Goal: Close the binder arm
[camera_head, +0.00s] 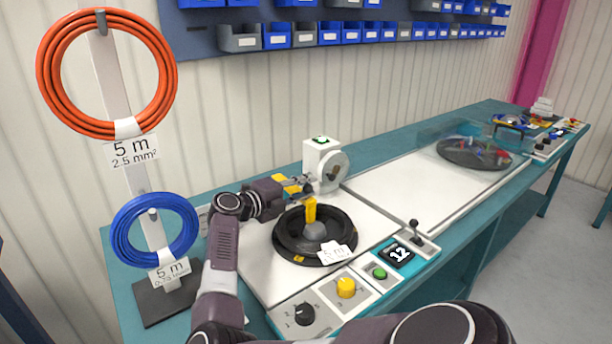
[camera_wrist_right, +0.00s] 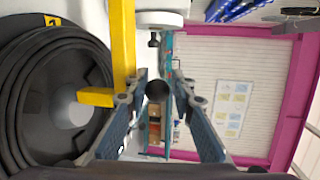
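The yellow binder arm (camera_head: 310,211) stands above the hub of the black cable reel (camera_head: 289,242) on the near white panel. In the right wrist view the yellow bar (camera_wrist_right: 122,45) rises along the left finger, with a short foot (camera_wrist_right: 97,97) pointing left over the reel (camera_wrist_right: 40,100). My right gripper (camera_head: 306,185) is behind and above the reel, beside the white post with a round disc (camera_head: 328,172). In the wrist view the right gripper (camera_wrist_right: 158,98) has its fingers apart. I cannot tell whether the left finger touches the yellow bar. My left gripper is not in view.
A control panel (camera_head: 345,288) with knobs lies in front of the reel. Orange (camera_head: 50,75) and blue (camera_head: 124,240) cable coils hang on a stand at left. A second reel (camera_head: 475,154) sits under a clear cover farther right. The middle white panel (camera_head: 405,185) is clear.

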